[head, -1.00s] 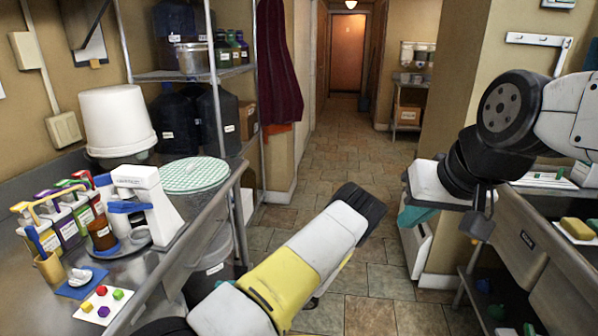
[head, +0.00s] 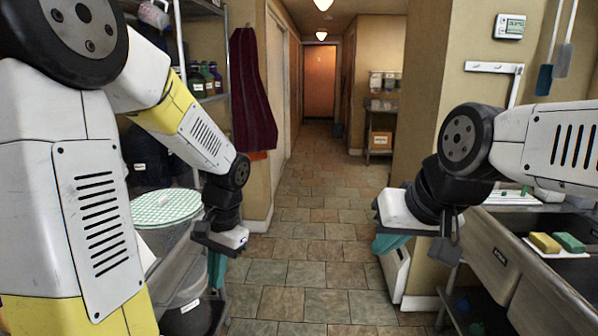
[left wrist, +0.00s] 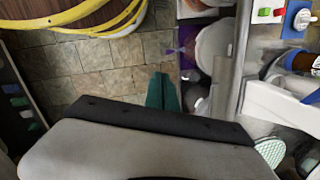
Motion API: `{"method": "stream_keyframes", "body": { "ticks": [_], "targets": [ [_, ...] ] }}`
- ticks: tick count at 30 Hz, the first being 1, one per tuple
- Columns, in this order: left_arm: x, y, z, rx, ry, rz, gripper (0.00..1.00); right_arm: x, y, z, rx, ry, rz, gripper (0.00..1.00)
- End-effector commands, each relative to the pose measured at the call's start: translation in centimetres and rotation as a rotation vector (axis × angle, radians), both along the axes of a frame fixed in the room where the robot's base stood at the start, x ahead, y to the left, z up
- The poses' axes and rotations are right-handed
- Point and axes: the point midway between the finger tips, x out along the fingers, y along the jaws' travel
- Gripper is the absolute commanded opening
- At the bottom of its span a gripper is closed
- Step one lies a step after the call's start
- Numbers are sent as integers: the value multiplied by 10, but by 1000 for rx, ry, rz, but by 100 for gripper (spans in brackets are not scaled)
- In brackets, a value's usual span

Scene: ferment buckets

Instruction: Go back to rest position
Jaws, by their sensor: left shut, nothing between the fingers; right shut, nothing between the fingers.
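My left gripper (head: 217,270) hangs downward in the head view at the end of my raised, bent left arm. Its teal fingers are shut with nothing between them, just right of a lidded bucket. The fingers also show in the left wrist view (left wrist: 162,92), pointing over the tiled floor. My right gripper (head: 389,243) hangs down at the right of the aisle, partly hidden behind its own wrist, with teal fingers shut and empty. Both grippers are apart from everything around them.
The bucket with a green-checked lid (head: 166,208) stands left of my left gripper. A steel sink (head: 515,255) with a yellow and a green sponge is at the right. A maroon apron (head: 252,95) hangs at the wall. The tiled aisle (head: 310,200) ahead is clear.

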Motion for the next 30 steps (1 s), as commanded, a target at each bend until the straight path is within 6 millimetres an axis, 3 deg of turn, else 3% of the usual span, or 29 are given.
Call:
{"method": "stream_keyframes", "body": {
  "ticks": [1, 6, 15, 21, 30],
  "targets": [
    [-6, -2, 17, -47, -58, 34, 0, 0, 0, 0, 0, 0, 0, 0],
    [-29, -14, 66, -194, -237, 136, 0, 0, 0, 0, 0, 0, 0, 0],
    [-71, -31, 130, -387, -522, 265, 0, 0, 0, 0, 0, 0, 0, 0],
    [-84, -36, 144, -435, -601, 297, 0, 0, 0, 0, 0, 0, 0, 0],
    [-85, -36, 145, -440, -608, 300, 0, 0, 0, 0, 0, 0, 0, 0]
  ]
}}
